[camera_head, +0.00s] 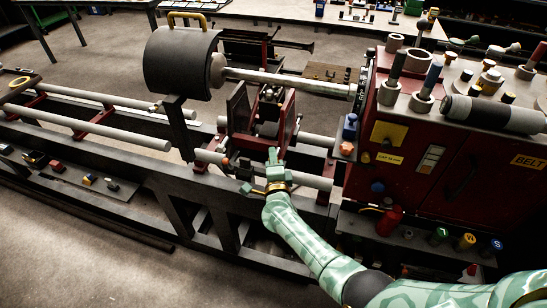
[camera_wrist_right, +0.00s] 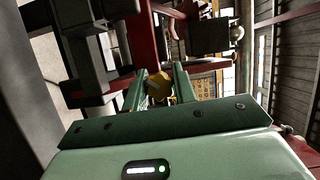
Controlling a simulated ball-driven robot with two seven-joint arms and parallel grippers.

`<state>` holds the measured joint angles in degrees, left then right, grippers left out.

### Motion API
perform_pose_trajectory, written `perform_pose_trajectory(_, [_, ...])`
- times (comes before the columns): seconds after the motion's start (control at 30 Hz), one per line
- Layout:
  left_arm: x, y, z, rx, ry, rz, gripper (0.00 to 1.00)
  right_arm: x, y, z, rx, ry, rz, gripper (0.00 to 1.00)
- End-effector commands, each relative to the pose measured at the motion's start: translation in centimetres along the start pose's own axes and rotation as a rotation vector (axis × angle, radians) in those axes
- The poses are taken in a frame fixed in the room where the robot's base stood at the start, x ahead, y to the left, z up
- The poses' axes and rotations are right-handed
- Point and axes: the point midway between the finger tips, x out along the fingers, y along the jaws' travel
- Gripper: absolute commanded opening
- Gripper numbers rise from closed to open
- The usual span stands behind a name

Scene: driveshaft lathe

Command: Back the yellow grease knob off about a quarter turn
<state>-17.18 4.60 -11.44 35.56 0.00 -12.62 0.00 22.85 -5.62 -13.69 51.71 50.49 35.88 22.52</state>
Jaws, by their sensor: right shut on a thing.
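My right gripper (camera_head: 260,173) is at the front of the lathe, beside the red carriage (camera_head: 245,112). The right wrist view shows its two green fingers (camera_wrist_right: 160,79) shut on the yellow grease knob (camera_wrist_right: 159,85), which sits between them. The fingers hide part of the knob's sides. In the head view I cannot make out the knob clearly at the gripper. My left gripper is not in view.
The red headstock (camera_head: 420,185) stands right of the gripper. A long shaft (camera_head: 290,82) runs above the carriage from the dark cylinder (camera_head: 180,62). Grey rails (camera_head: 125,132) lie left. A lower shelf (camera_head: 85,178) holds small parts.

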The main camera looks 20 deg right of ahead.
Motion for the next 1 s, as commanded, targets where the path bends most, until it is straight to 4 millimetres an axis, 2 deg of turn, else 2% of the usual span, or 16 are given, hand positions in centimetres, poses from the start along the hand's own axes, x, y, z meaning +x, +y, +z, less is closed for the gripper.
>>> perform_pose_trajectory(0.4, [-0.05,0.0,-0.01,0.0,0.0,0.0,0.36,-0.13,0.23,0.2,-0.008,-0.004,0.007,0.04])
perform_pose_trajectory(0.43, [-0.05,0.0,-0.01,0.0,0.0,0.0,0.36,-0.13,0.23,0.2,-0.008,-0.004,0.007,0.3])
perform_pose_trajectory(0.5, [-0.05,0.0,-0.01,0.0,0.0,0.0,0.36,-0.13,0.22,0.19,-0.008,-0.004,0.007,0.49])
perform_pose_trajectory(1.0, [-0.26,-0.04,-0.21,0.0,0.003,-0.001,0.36,-0.36,0.01,0.21,-0.005,0.0,0.005,0.49])
